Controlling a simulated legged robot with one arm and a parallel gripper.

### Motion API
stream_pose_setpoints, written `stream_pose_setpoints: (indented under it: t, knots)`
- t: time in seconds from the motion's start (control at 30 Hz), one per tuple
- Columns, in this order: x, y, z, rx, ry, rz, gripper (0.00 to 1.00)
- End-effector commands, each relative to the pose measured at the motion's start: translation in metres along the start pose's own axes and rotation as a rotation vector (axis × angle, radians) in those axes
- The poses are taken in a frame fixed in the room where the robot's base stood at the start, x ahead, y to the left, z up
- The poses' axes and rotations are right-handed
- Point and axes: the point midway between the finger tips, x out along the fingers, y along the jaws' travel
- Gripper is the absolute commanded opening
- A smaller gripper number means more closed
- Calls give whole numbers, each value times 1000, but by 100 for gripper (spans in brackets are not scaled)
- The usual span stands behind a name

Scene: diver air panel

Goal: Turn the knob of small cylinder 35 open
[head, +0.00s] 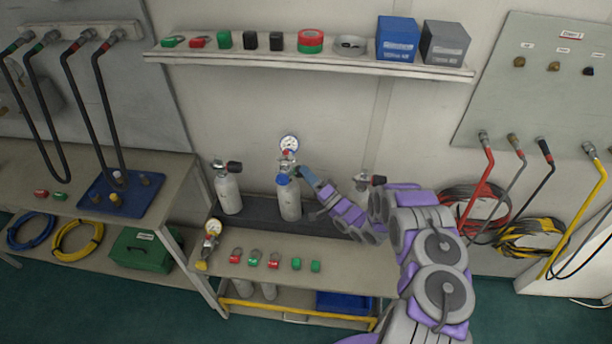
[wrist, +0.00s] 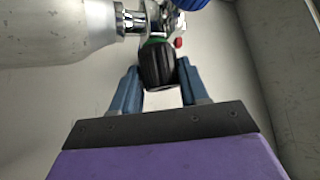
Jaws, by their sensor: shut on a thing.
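Three small grey-white cylinders stand on the bench's dark back strip: a left one (head: 229,195), a middle one (head: 290,203) and a right one partly hidden by my arm. No number is readable on them. The middle cylinder carries a pressure gauge (head: 289,143) and a blue part (head: 283,179) at its valve. My gripper (head: 301,171) reaches this valve from the right. In the wrist view, my gripper (wrist: 160,78) has its blue fingers on both sides of a black ribbed knob (wrist: 157,63), shut on it. The cylinder body (wrist: 55,30) lies at left there.
The bench (head: 350,275) holds padlocks, green pieces and another gauge (head: 212,228) near its front. A shelf (head: 310,62) with boxes and tape runs above. Hoses hang on panels at both sides.

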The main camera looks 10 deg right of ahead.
Motion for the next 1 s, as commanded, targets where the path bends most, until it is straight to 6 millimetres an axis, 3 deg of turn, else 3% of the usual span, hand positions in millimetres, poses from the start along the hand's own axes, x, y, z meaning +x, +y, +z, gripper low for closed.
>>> stream_pose_setpoints:
  t: [0.4,1.0]
  knots:
    - [3,0,8,-3,-7,6,13]
    - [1,1,6,1,-5,6,13]
